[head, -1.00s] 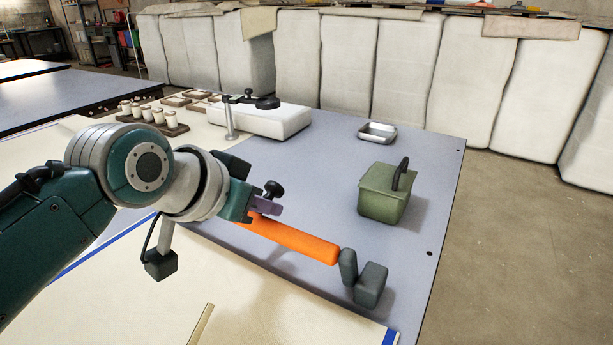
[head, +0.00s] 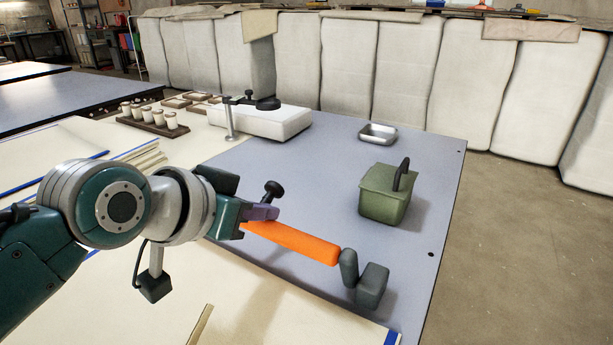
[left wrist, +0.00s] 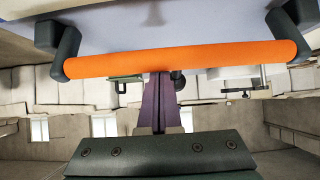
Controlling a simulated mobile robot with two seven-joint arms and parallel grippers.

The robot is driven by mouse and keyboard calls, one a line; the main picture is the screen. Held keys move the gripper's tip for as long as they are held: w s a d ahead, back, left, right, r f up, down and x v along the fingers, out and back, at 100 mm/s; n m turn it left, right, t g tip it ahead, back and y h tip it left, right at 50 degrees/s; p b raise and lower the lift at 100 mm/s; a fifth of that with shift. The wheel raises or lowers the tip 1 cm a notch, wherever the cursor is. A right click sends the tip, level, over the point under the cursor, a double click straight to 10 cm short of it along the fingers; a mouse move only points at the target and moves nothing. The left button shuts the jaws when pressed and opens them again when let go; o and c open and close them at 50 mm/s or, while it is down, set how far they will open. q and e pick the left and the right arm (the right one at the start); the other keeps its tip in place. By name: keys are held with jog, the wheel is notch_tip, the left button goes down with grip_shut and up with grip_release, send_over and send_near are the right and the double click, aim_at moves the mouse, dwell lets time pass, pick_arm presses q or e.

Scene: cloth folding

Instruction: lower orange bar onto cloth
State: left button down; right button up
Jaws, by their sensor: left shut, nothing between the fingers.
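The orange bar (head: 295,242) slants over the grey table, a dark grey block (head: 371,286) at its right end. Its left end is hidden behind my left gripper in the head view. In the left wrist view the bar (left wrist: 220,57) spans nearly the full width, with dark mounts at both ends. My left gripper (head: 264,211) has purple fingers, shut and empty, at the near side of the bar. In the left wrist view the fingers (left wrist: 158,80) reach the bar's middle; contact cannot be told. The cream cloth (head: 270,310) lies below and left of the bar. My right gripper is not in view.
A green box with a handle (head: 385,195) and a metal tray (head: 378,134) stand on the table's right side. A white block (head: 270,122) and several cups (head: 150,115) stand at the back. The table between the bar and the green box is clear.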

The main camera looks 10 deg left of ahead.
aim_at(259, 229)
pick_arm(q)
jog(key=shift+s+f, duration=0.15)
jog(key=shift+s+a+f+t+h+b, duration=0.35)
jog(key=shift+s+f+t+b, duration=0.25)
jog(key=shift+t+b, duration=0.4)
jog(key=shift+s+f+t, duration=0.1)
jog(key=shift+s+t, duration=0.2)
jog(key=shift+s+a, duration=0.1)
jog(key=shift+s, duration=0.15)
jog(key=shift+s+a+f, duration=0.2)
jog(key=shift+s+f, duration=0.25)
jog(key=shift+s, duration=0.05)
jog(key=shift+s+a+f, duration=0.2)
jog(key=shift+s+f, duration=0.3)
jog(key=shift+f, duration=0.25)
jog(key=shift+s, duration=0.1)
